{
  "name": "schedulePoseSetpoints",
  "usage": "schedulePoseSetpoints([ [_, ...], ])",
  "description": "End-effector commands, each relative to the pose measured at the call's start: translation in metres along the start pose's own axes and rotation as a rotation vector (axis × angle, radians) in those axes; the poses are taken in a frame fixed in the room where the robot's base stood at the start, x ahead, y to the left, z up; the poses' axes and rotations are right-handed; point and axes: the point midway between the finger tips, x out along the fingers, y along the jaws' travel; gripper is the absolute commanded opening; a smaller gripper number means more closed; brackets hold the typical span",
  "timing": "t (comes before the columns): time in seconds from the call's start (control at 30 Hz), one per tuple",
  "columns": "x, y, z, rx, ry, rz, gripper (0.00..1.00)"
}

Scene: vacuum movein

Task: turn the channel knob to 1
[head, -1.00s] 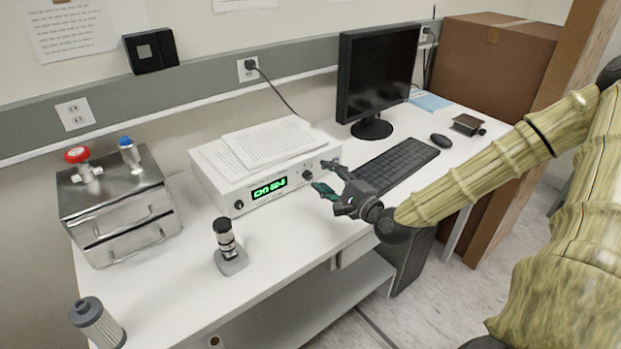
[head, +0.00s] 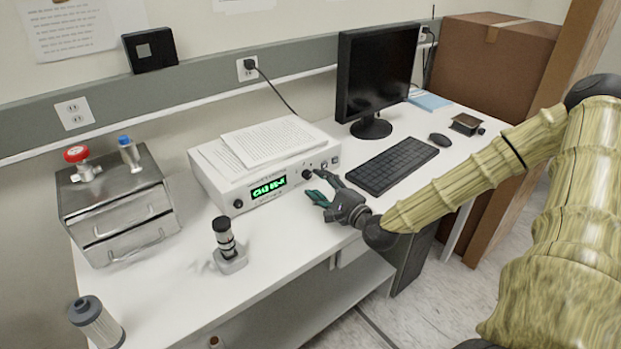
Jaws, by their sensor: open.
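The white instrument box (head: 219,189) stands on the bench with papers on top. Its front has a green lit display (head: 267,187) whose text is too small to read surely. A dark knob (head: 238,204) sits left of the display and another dark knob (head: 308,174) sits right of it. Smaller controls (head: 329,164) are at the far right of the front. I cannot tell which knob is the channel knob. My gripper (head: 317,187) is open, just in front of the knob right of the display. I cannot tell whether a finger touches that knob.
A keyboard (head: 397,165), monitor (head: 377,72) and mouse (head: 440,140) are to the right. A small black and silver device (head: 227,243) stands in front of the box. A metal drawer unit (head: 115,205) and a cylinder filter (head: 96,322) are at left.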

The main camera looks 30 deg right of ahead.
Motion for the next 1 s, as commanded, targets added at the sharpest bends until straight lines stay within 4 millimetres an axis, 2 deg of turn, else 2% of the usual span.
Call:
schedulePoseSetpoints([
  [0.5, 0.039, -0.001, 0.000, -0.002, -0.001, 0.000, 0.48],
  [0.97, 0.045, -0.001, 0.001, 0.000, -0.001, -0.001, 0.48],
  [1.0, 0.045, -0.001, 0.001, 0.000, -0.001, -0.001, 0.42],
])
